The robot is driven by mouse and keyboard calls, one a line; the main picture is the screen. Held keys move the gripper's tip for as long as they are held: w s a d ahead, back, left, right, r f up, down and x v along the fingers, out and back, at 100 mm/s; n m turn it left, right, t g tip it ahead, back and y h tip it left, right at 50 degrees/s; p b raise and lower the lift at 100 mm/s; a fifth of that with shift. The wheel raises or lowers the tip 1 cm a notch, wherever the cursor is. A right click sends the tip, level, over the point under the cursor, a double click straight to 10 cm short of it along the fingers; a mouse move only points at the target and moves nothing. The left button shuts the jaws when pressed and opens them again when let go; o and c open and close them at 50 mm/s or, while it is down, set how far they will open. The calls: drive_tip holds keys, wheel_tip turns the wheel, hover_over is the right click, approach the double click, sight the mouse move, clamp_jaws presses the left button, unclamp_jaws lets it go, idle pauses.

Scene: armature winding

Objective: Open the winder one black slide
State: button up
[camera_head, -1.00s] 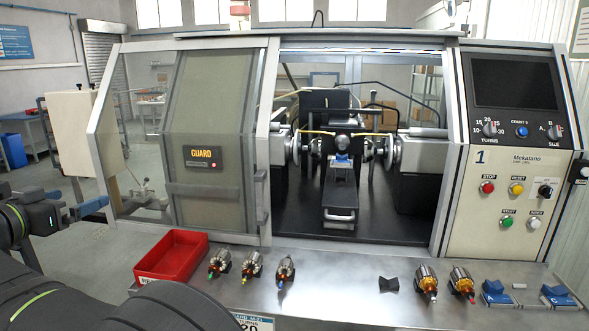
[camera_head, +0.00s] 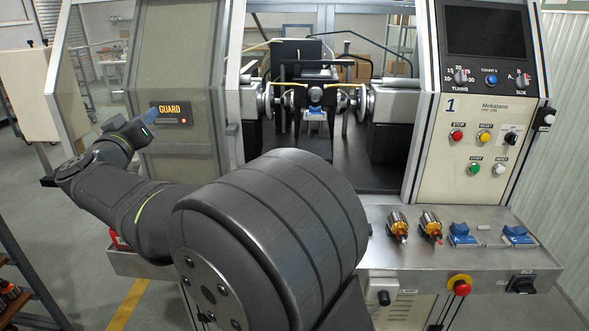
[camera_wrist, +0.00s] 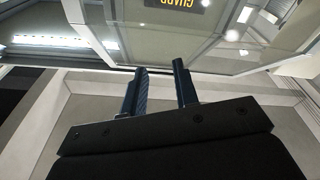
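The winder (camera_head: 492,127), marked 1, stands behind the bench with its front opening uncovered. Inside the opening, a blue-topped holder (camera_head: 315,115) sits in the middle between the two round winding heads. The black slide (camera_head: 316,146) shows only as a dark upper part below the holder. Its front and handle are hidden behind my arm. My gripper (camera_head: 146,120) is at the left, in front of the guard panel and well left of the slide. In the wrist view, my gripper's two blue fingers (camera_wrist: 160,72) stand apart with nothing between them.
The guard panel (camera_head: 180,60) with its GUARD label is at the left of the opening. Two armatures (camera_head: 413,228) and two blue fixtures (camera_head: 488,236) lie on the right of the bench (camera_head: 400,262). My arm covers the bench's middle and left.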

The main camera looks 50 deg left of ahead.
drive_tip(key=w+d+f+n, duration=0.1)
drive_tip(key=w+d+n, duration=0.1)
drive_tip(key=w, duration=0.3)
drive_tip(key=w+d+f+n+g, duration=0.1)
drive_tip(key=w+d+f+n, duration=0.1)
drive_tip(key=w, duration=0.4)
drive_tip(key=w+d+f+n+g+y, duration=0.1)
drive_tip(key=w+d+f+n, duration=0.1)
drive_tip(key=w, duration=0.4)
drive_tip(key=shift+d+n, duration=0.4)
drive_tip(key=shift+n, duration=0.4)
drive_tip(key=w+d+f+n+h, duration=0.4)
drive_tip(key=w+d+f+n, duration=0.1)
drive_tip(key=w+d+f, duration=0.95)
drive_tip(key=x, duration=0.5)
drive_tip(key=f+x, duration=0.1)
drive_tip(key=x, duration=1.1)
drive_tip(key=shift+s+f, duration=0.3)
clamp_jaws()
